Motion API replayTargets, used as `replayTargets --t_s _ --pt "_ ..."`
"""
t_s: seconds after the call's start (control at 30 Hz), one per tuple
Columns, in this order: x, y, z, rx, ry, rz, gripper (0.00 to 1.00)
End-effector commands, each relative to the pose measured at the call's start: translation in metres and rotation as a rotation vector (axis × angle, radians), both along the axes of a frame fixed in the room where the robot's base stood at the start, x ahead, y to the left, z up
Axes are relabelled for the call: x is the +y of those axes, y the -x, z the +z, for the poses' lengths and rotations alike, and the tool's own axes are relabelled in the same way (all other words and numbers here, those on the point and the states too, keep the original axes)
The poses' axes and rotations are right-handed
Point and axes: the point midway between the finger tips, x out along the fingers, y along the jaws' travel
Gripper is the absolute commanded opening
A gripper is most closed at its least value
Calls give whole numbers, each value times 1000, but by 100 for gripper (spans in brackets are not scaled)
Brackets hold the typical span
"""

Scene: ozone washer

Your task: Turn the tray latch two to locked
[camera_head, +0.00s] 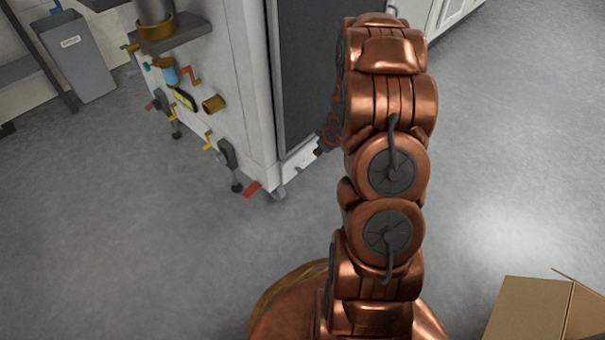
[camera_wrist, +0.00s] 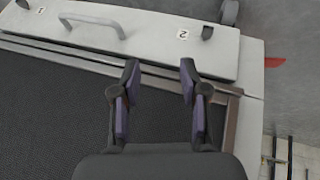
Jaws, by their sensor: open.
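In the wrist view, the pale tray front (camera_wrist: 150,40) runs across the top, with a grey bar handle (camera_wrist: 92,22) on it. Tray latch two (camera_wrist: 207,33) is a small dark tab at its right end, beside the label "2" (camera_wrist: 183,34). It stands roughly upright in the picture, across the strip's length. My gripper (camera_wrist: 160,72) is open and empty, its fingertips below and left of latch two, apart from it in the picture. In the head view, my arm hides most of the gripper and latch two cannot be made out.
The washer cabinet (camera_head: 240,90) has pipes, yellow valves and red-handled levers on its left side. A dark mesh panel (camera_wrist: 60,110) lies below the tray front. A cardboard box (camera_head: 530,308) stands at lower right.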

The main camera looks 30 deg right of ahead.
Motion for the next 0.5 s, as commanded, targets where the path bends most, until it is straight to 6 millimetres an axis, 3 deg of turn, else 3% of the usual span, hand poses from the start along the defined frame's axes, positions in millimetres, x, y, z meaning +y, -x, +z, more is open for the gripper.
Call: replayTargets --t_s 0.03,0.2,0.5 --pt "-6 -1 -18 -24 -15 14 44" --pt "-11 -11 -59 -139 -75 81 44" --pt "-4 -13 -113 -385 -207 167 44"
